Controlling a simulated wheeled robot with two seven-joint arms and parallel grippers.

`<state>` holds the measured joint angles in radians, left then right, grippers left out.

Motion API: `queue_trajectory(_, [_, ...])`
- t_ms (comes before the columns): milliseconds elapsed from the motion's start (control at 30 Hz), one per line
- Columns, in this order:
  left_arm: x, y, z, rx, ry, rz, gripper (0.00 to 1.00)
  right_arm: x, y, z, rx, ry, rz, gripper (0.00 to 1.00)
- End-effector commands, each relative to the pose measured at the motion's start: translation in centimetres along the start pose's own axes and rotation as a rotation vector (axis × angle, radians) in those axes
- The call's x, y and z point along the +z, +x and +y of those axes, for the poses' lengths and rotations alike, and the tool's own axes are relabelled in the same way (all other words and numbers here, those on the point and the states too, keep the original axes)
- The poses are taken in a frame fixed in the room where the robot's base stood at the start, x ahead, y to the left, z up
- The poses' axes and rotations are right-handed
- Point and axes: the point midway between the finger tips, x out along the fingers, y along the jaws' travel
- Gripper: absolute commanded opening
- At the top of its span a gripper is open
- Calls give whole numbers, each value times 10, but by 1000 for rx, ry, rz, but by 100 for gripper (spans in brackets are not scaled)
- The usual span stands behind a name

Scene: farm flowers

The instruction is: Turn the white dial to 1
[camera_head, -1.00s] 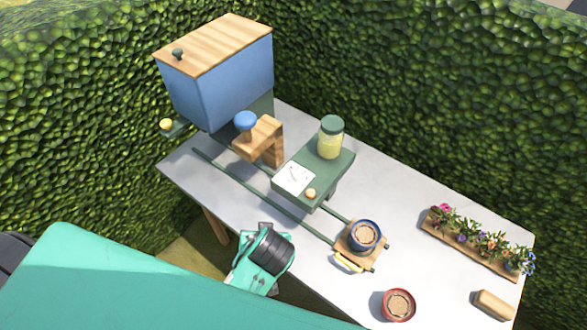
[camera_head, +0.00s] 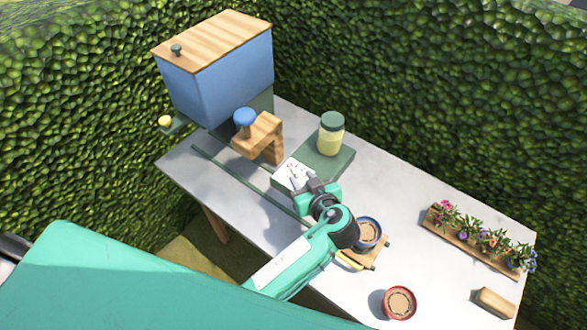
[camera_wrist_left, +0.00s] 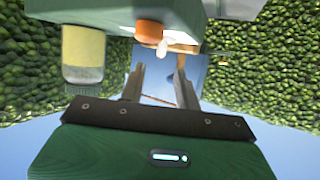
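The white dial panel (camera_head: 285,170) lies on the sloped face of the green stand (camera_head: 334,167). My left gripper (camera_head: 296,176) is in front of it and hides part of the panel, including its pointer and marks. In the left wrist view the left gripper (camera_wrist_left: 160,72) has its two fingers apart with nothing clearly held between them. An orange knob (camera_wrist_left: 150,33) and a small white piece (camera_wrist_left: 163,47) show just beyond the fingertips. I cannot tell whether the fingers touch the dial. My right gripper is not in view.
A yellow jar with a green lid (camera_head: 331,135) stands on the green stand. A wooden press with a blue knob (camera_head: 245,118) and a blue bin (camera_head: 222,85) are to the left. A blue pot (camera_head: 368,231), red pot (camera_head: 399,303) and flower tray (camera_head: 470,243) are to the right.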

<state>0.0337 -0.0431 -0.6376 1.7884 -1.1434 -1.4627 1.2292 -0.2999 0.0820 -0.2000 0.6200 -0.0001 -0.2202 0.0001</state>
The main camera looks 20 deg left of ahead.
Motion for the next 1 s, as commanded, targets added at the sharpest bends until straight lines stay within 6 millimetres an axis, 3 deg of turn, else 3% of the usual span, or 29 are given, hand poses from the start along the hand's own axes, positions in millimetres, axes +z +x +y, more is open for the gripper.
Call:
queue_trajectory(100, [1,28,0,-2,1,3,33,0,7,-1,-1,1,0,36])
queue_trajectory(333, [1,62,0,-1,1,1,33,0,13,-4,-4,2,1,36])
queue_trajectory(767, [0,72,0,0,0,-2,33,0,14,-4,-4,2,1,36])
queue_trajectory(933, [0,72,0,0,0,-2,3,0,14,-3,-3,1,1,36])
queue_trajectory(1000, [0,72,0,0,0,-2,0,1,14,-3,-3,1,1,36])
